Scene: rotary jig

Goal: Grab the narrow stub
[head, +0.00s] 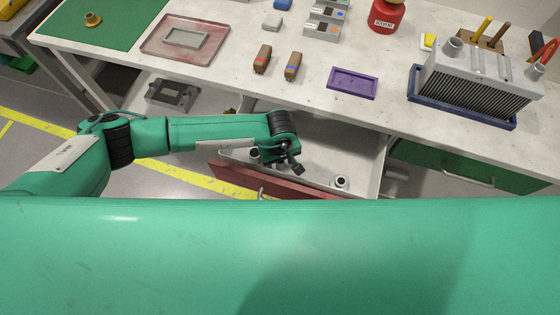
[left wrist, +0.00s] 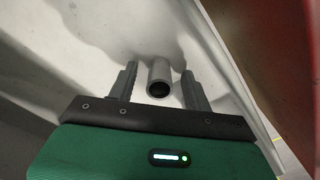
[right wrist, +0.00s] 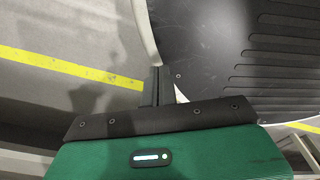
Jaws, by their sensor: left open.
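A grey tubular stub (left wrist: 159,78) with a dark open end lies between the spread fingers of my left gripper (left wrist: 158,85), with a gap on each side. In the head view my left gripper (head: 277,160) is open, low over the open drawer (head: 325,150). One grey stub (head: 254,152) shows beside it, partly hidden by the gripper. Another grey stub (head: 340,182) with a wider base stands further right in the drawer. I cannot tell their widths surely. My right gripper (right wrist: 162,86) is shut and empty, away from the drawer, and out of the head view.
The drawer's red front (head: 240,178) and pale walls surround my left gripper closely. The worktop (head: 225,85) above holds a purple tray (head: 352,83), two brown blocks, a red tray (head: 158,48) and a finned grey unit (head: 475,85) in a blue tray.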

